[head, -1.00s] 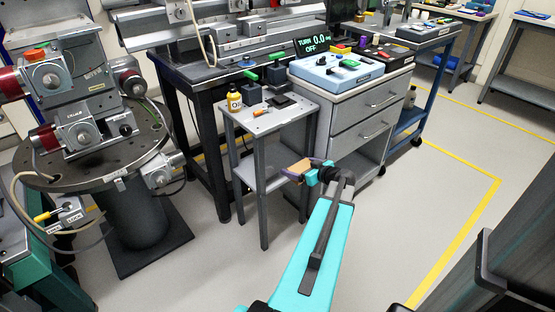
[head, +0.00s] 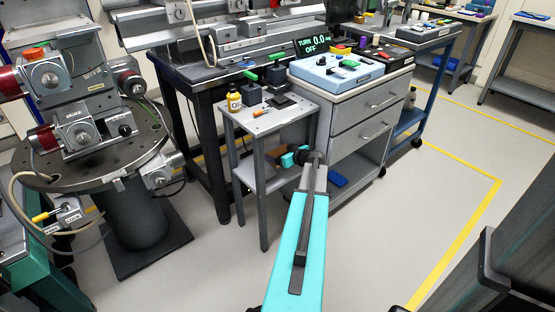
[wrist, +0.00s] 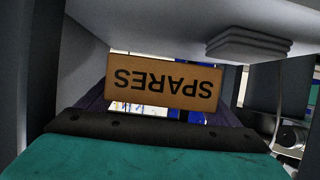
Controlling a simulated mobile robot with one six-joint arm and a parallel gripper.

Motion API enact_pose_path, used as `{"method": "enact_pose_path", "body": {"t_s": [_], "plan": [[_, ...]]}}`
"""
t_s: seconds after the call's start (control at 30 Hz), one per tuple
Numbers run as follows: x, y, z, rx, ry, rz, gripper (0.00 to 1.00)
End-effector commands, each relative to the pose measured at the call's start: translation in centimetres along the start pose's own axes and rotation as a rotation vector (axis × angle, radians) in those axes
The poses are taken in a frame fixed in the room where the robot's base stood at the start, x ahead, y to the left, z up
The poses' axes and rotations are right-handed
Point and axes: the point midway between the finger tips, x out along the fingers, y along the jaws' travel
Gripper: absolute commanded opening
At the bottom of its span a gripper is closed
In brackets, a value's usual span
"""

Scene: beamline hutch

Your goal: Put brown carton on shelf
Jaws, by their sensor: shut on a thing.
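The brown carton (wrist: 163,82), printed SPARES, fills the middle of the wrist view between my dark fingers. Its lettering shows upside down there. My gripper (wrist: 160,106) is shut on it. In the head view my gripper (head: 288,160) is at the small grey stand, between its top and its lower shelf (head: 262,182). The carton is mostly hidden there by my arm and the stand. I cannot tell whether it touches the shelf.
A yellow bottle (head: 234,101) and small tools stand on the stand's top (head: 290,116). A grey drawer cabinet (head: 352,118) is close on the right, with a blue item (head: 338,180) low down. A grey stack (wrist: 248,44) shows in the wrist view.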

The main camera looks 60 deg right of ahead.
Motion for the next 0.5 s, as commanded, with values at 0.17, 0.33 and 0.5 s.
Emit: {"method": "enact_pose_path", "body": {"t_s": [0.17,0.33,0.5], "plan": [[-0.1,0.0,0.0,0.000,0.001,0.001,0.55],[0.4,0.1,1.1,0.001,0.000,0.001,0.55],[1.1,0.1,2.9,0.001,-0.001,0.001,0.50]]}}
